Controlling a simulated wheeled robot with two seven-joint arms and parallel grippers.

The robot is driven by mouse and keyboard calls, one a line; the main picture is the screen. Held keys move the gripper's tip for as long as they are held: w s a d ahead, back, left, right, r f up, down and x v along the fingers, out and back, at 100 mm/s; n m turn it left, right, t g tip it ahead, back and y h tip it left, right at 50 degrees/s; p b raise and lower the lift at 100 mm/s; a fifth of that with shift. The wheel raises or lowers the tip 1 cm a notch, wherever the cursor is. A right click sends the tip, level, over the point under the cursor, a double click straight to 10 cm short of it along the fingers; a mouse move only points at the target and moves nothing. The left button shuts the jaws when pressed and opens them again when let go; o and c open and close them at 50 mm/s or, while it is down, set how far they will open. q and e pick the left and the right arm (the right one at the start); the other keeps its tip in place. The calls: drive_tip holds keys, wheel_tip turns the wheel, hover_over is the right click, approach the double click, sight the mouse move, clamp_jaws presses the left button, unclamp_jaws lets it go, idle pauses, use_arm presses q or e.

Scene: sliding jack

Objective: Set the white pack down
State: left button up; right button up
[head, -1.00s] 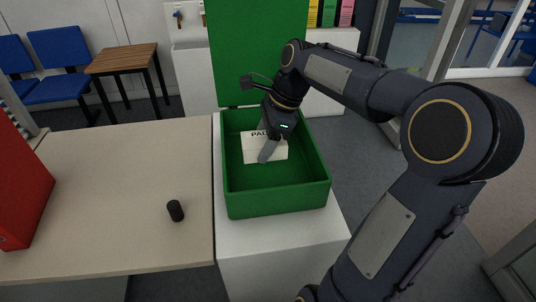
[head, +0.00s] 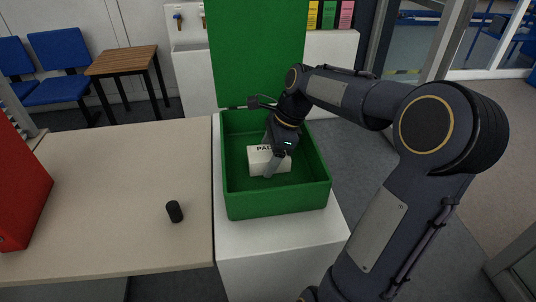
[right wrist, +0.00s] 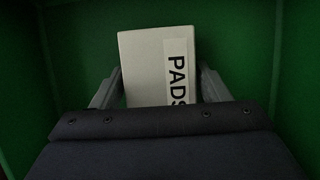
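The white pack (head: 257,163), with a black "PADS" label, is inside the open green box (head: 277,204), toward its back. It also shows in the right wrist view (right wrist: 144,68). My right gripper (head: 269,172) reaches down into the box, with one finger in front of the pack in the head view. In the right wrist view its fingers (right wrist: 158,75) lie against both sides of the pack, shut on it. I cannot tell whether the pack's underside touches the box floor. My left gripper is not in view.
The green box stands on a white stand (head: 285,255), its lid (head: 257,50) raised at the back. Left of it is a beige table (head: 110,190) with a small black cylinder (head: 175,211) and a red case (head: 20,190). The box floor is clear in front of the pack.

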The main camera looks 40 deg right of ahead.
drive_tip(key=shift+o, duration=0.9)
drive_tip(key=shift+r, duration=0.2)
drive_tip(key=p+v, duration=0.2)
drive_tip(key=v, duration=1)
